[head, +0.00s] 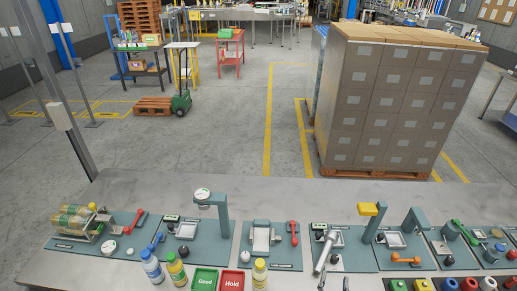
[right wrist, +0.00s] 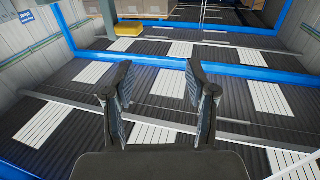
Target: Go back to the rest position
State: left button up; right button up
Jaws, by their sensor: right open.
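My right gripper (right wrist: 158,78) is in the right wrist view, with its two dark fingers apart and nothing between them. Behind the fingers lies a dark ribbed surface with white slatted panels (right wrist: 160,135); the gripper appears clear of it. I cannot make out the right gripper with certainty in the head view. My left gripper is not in view. In the head view a grey workbench (head: 130,187) runs across the front, with several teal test stations (head: 205,240) on it.
Bottles (head: 176,270), a green tray (head: 204,280) and a red tray (head: 232,280) stand at the bench's front. Beyond it are a pallet of stacked cartons (head: 395,100) and open floor (head: 225,125). The right wrist view shows blue rails (right wrist: 150,61) and a yellow box (right wrist: 126,30).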

jog(key=s+d+f+g, duration=0.3)
jog(key=d+f+g, duration=0.1)
jog(key=f, duration=0.2)
jog(key=s+a+f+n+g+y, duration=0.25)
jog(key=s+f+g, duration=0.25)
jog(key=s+f, duration=0.3)
jog(key=s+a+f+n+g+y, duration=0.25)
jog(key=s+f+g+y, duration=0.2)
jog(key=s, duration=0.45)
notch_tip(320, 180, down, 26)
jog(key=s+g+h, duration=0.1)
jog(key=s+g, duration=0.1)
jog(key=s, duration=0.1)
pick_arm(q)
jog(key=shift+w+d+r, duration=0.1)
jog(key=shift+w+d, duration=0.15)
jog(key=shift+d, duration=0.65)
pick_arm(e)
jog(key=s+d+f+n, duration=0.1)
jog(key=s+d+f, duration=0.2)
jog(key=s+f, duration=1.2)
jog(key=shift+s+f+g, duration=0.25)
jog(key=shift+s+g, duration=0.1)
jog(key=shift+s, duration=0.65)
